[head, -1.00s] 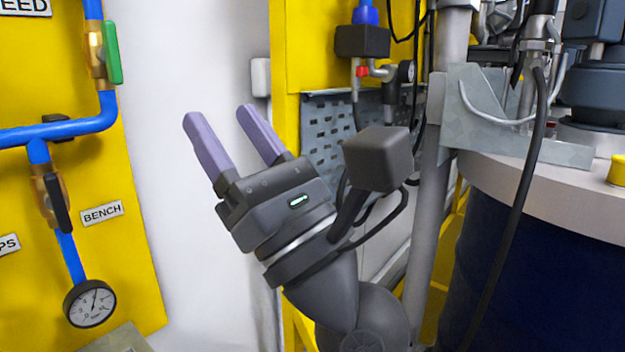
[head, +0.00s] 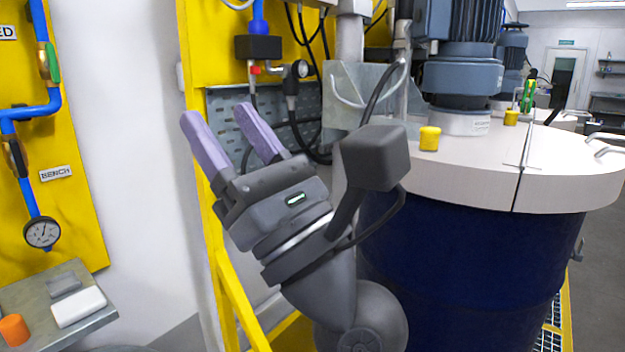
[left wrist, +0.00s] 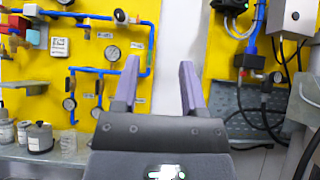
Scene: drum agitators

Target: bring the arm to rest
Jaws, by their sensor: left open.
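My left gripper (head: 222,140) is in the middle of the head view, raised and tilted toward the upper left. Its two purple fingers are apart with nothing between them. In the left wrist view the same gripper (left wrist: 160,88) points at the wall, with white wall between its fingers. It touches nothing that I can see. My right gripper is not in either view.
A dark blue drum (head: 450,265) with a pale lid and motor (head: 462,75) stands right of my arm. A yellow frame (head: 228,285) stands behind. A yellow panel (head: 75,205) with blue pipes and a small shelf (head: 22,300) are at left.

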